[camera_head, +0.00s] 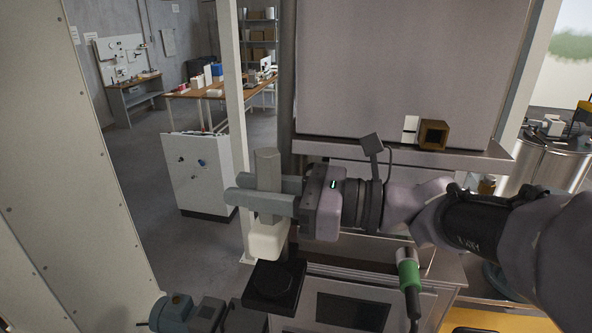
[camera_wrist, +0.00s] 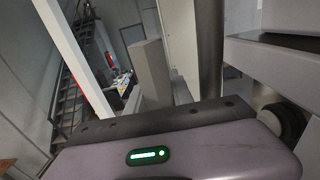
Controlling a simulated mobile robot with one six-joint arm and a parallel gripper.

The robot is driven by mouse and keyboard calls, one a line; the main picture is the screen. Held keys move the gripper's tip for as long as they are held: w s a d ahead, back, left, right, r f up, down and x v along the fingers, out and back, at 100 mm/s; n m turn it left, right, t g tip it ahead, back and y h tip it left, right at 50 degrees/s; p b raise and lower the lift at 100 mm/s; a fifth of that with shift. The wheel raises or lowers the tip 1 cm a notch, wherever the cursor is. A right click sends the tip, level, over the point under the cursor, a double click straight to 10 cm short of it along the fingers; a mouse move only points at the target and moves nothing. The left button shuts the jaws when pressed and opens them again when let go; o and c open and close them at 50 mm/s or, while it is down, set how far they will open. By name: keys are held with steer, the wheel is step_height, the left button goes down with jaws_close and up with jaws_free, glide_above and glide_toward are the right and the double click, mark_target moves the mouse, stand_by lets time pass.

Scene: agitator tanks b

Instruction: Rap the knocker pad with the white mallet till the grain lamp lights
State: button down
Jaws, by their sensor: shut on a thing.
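My gripper (camera_head: 258,192) is shut on the grey upright handle of the white mallet (camera_head: 268,241). The mallet's pale head hangs below the fingers. The handle's upper end also shows in the wrist view as a grey bar (camera_wrist: 151,72). A black round pad on a dark square base, which looks like the knocker pad (camera_head: 274,283), lies just below the head. A small gap seems to separate them, but the depth is hard to judge. A brown box with a dark square face (camera_head: 433,134) sits on the ledge; I cannot tell whether it is the grain lamp. No lit lamp shows there.
A large grey panel (camera_head: 400,65) stands behind my gripper, with a metal ledge (camera_head: 470,160) below it. A green-ended cylinder with a cable (camera_head: 408,272) is at lower right. A blue-grey motor-like part (camera_head: 172,312) is at lower left. Open floor lies to the left.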

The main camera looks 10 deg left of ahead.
mark_target(259, 219)
steer(key=shift+s+f+b, duration=0.2)
steer(key=shift+f+b, duration=0.7)
steer(key=shift+f, duration=0.2)
steer(key=shift+s+f+b, duration=0.2)
steer(key=shift+f+b, duration=0.7)
steer(key=shift+f, duration=0.15)
step_height(259, 219, down, 4)
steer(key=b, duration=0.3)
step_height(259, 219, up, 6)
steer(key=p, duration=0.4)
steer(key=shift+f, duration=0.2)
